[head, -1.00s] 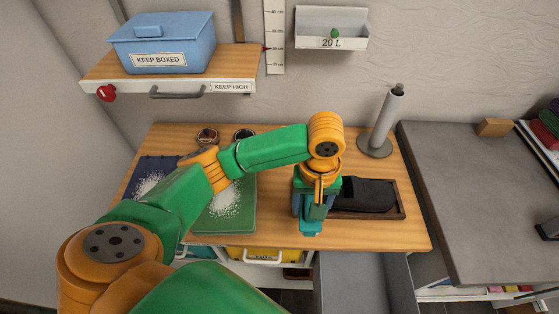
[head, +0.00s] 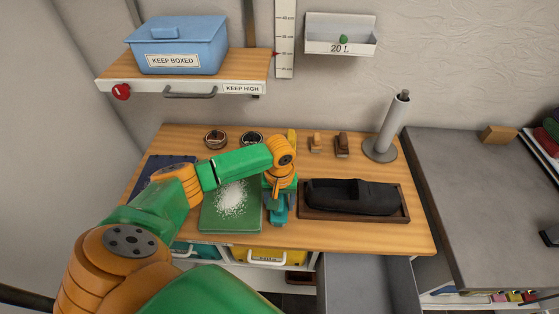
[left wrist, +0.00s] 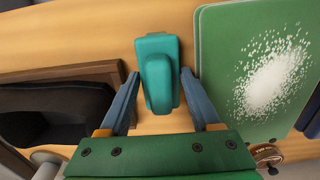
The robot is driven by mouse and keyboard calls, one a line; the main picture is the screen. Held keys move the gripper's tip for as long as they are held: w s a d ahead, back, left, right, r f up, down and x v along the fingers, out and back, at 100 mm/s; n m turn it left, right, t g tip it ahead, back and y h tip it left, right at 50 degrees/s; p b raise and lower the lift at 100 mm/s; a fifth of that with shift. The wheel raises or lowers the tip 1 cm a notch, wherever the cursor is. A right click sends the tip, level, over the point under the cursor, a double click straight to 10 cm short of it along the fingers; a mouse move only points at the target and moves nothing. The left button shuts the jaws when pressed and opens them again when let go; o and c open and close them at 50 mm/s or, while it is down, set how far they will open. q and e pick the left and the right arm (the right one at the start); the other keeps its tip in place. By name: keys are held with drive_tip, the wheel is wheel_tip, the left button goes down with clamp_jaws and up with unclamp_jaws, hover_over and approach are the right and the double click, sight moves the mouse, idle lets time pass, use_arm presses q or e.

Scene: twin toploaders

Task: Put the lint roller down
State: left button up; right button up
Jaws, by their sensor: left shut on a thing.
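My left gripper (head: 278,202) is shut on the teal lint roller (head: 279,216), pointing down over the wooden worktop between the green mat and the dark tray. In the left wrist view the lint roller (left wrist: 158,72) sits between the two blue-grey fingers of my left gripper (left wrist: 159,76). I cannot tell whether its underside touches the worktop (head: 330,232). My right gripper is not in view.
The green mat (head: 212,222) with white specks is close on the left. The tray (head: 403,214) holding a black shoe-like item (head: 350,196) is close on the right. Small brushes (head: 342,146), round tins (head: 215,139) and an upright grey roll (head: 388,126) stand behind.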

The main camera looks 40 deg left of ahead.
use_arm(q)
drive_tip(key=o, duration=1.2)
drive_tip(key=shift+f, duration=0.1)
wheel_tip(320, 180, up, 12)
drive_tip(key=shift+r, duration=0.2)
drive_tip(key=shift+f, duration=0.1)
